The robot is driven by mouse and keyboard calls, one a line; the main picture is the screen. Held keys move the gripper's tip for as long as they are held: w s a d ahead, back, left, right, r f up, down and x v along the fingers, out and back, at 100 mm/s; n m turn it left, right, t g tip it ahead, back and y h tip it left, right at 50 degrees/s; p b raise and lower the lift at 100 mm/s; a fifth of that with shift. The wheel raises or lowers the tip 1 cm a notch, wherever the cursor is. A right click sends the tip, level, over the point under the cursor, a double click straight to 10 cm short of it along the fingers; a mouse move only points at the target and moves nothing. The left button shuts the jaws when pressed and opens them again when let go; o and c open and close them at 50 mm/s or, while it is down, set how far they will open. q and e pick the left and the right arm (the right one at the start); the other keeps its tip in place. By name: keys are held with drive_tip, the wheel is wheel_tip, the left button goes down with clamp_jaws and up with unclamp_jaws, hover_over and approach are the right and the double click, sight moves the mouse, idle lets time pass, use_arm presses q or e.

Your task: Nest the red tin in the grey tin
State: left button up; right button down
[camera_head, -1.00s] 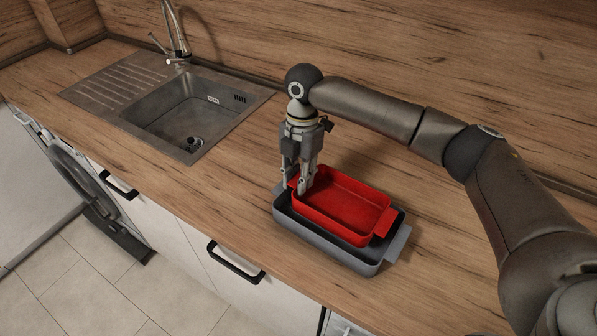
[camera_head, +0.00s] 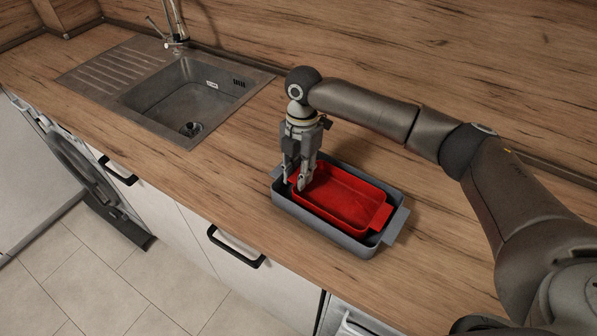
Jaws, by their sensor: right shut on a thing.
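The red tin (camera_head: 345,199) is a rectangular baking tin with end handles. It sits inside the outline of the larger grey tin (camera_head: 327,234), whose walls show around it. The red tin looks low within the grey one; whether it touches the grey floor cannot be told. The grey tin lies on the wooden worktop. My right gripper (camera_head: 296,184) points down at the left end of the red tin and is shut on its edge there. The fingers hide that end of the red tin. My left gripper is not in view.
A steel sink (camera_head: 185,103) with a drainer and a tap (camera_head: 174,30) is set in the worktop at the left. The wooden splashback (camera_head: 400,60) rises behind. Worktop (camera_head: 225,165) between sink and tins is clear. Cupboards with black handles (camera_head: 236,250) are below.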

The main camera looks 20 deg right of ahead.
drive_tip(key=shift+f, duration=0.35)
drive_tip(key=c, duration=1.2)
unclamp_jaws()
drive_tip(key=shift+o, duration=0.2)
wheel_tip(320, 180, up, 12)
drive_tip(key=w+d, duration=0.1)
drive_tip(key=shift+w, duration=0.25)
